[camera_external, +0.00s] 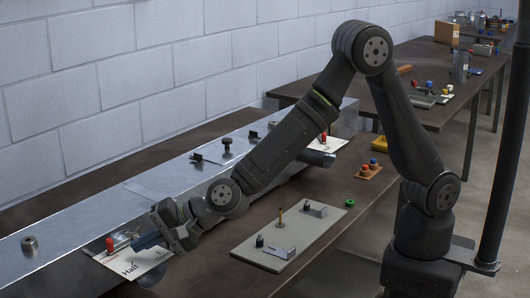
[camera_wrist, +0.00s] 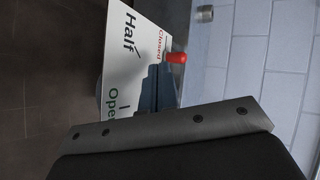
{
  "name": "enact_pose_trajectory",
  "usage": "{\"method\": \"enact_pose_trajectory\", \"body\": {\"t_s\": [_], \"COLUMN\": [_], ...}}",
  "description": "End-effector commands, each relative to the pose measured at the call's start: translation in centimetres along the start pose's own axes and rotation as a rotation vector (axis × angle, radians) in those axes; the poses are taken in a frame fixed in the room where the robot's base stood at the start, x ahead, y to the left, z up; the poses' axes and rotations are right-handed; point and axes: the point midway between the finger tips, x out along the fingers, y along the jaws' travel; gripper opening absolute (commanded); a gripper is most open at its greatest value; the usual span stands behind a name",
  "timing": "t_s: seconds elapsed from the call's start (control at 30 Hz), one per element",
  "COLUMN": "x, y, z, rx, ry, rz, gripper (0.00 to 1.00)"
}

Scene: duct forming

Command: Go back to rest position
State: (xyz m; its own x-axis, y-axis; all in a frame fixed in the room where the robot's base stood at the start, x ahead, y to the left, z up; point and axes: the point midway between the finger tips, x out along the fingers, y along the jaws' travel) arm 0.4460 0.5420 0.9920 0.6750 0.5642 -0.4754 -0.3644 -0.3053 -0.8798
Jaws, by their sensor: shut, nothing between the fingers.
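My gripper (camera_external: 150,240) is low at the left front, at the near side of the long metal duct (camera_external: 75,240). It is shut, and no object shows in it. Beside its fingers is a white sign card (camera_external: 135,262) with the words Half and Open, with a red-knobbed lever (camera_external: 109,244) at its edge. In the wrist view the card (camera_wrist: 128,50) reads Closed, Half and Open, and the red knob (camera_wrist: 176,57) is by the word Closed. The blue-grey fingers (camera_wrist: 155,95) lie over the card's edge. I cannot tell whether they touch the lever.
A grey board (camera_external: 290,236) with small metal fixtures lies on the table right of my gripper. A green ring (camera_external: 350,203) and an orange button block (camera_external: 369,172) are near the table edge. A second card with a red knob (camera_external: 323,137) stands farther back. A block wall runs behind the duct.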

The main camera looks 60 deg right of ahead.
Motion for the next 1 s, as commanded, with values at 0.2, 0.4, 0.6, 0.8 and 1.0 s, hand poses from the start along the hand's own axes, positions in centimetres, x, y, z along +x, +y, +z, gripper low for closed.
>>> {"method": "enact_pose_trajectory", "body": {"t_s": [0.2,0.4,0.6,0.8,1.0], "x": [-3.8,-6.9,-9.5,-5.9,-2.7], "y": [-0.2,-0.2,-0.1,-0.1,0.0], "z": [0.8,1.4,1.9,1.1,0.5], "rx": [0.000,0.001,0.000,0.000,0.000], "ry": [-0.002,-0.001,-0.001,0.003,0.002], "rz": [-0.004,-0.004,-0.001,0.000,0.000], "gripper": [0.00,0.00,0.00,0.00,0.00]}}
